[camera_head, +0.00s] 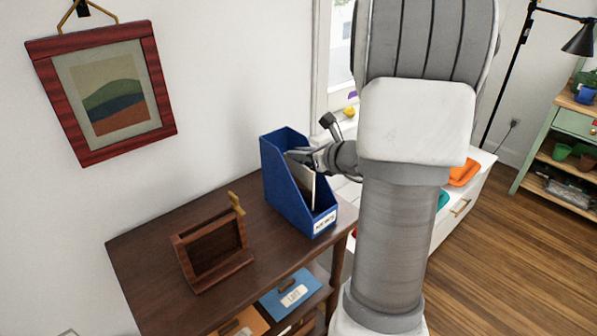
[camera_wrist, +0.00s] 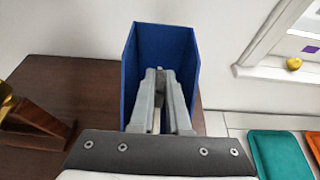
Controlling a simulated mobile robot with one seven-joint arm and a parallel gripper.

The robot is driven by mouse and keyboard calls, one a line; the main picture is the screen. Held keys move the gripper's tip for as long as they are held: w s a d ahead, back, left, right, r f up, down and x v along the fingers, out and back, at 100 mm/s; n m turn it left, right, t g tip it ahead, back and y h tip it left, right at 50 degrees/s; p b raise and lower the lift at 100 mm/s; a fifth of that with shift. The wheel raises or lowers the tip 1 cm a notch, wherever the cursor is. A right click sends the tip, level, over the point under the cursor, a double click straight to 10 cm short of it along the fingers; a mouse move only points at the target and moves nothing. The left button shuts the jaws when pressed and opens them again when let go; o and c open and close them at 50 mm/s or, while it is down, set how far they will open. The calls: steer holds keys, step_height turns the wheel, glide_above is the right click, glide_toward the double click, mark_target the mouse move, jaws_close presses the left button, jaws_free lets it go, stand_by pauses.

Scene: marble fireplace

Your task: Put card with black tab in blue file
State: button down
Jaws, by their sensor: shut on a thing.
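The blue file (camera_head: 290,200) stands upright on the dark wooden table, its white label facing front right. In the wrist view its blue walls (camera_wrist: 128,82) surround my fingers. My gripper (camera_head: 293,156) reaches into the open top of the file from the right. It also shows in the wrist view (camera_wrist: 160,72), pointing into the file. It is shut on a pale card (camera_head: 309,183), which is upright and mostly inside the file. Only a thin pale edge (camera_wrist: 157,121) shows between the fingers in the wrist view. I cannot make out a black tab.
A wooden holder (camera_head: 213,250) with a brass-coloured piece stands left of the file on the table (camera_head: 150,245). Blue and orange drawers or folders (camera_head: 290,295) sit below the tabletop. A white cabinet with coloured trays (camera_head: 464,172) stands to the right. A framed picture hangs on the wall.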

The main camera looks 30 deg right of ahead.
mark_target(299, 166)
steer(key=shift+f+b, duration=0.45)
steer(key=shift+f, duration=1.45)
steer(key=shift+f+b, duration=0.15)
steer(key=shift+b, duration=0.15)
steer(key=c, duration=0.9)
jaws_free()
steer(key=shift+r, duration=0.2)
steer(key=shift+s+r+p, duration=0.1)
steer(key=shift+r+p, duration=0.1)
steer(key=shift+p, duration=0.25)
steer(key=p+v, duration=0.1)
steer(key=v, duration=1)
steer(key=shift+s+p, duration=0.3)
steer(key=shift+s, duration=0.1)
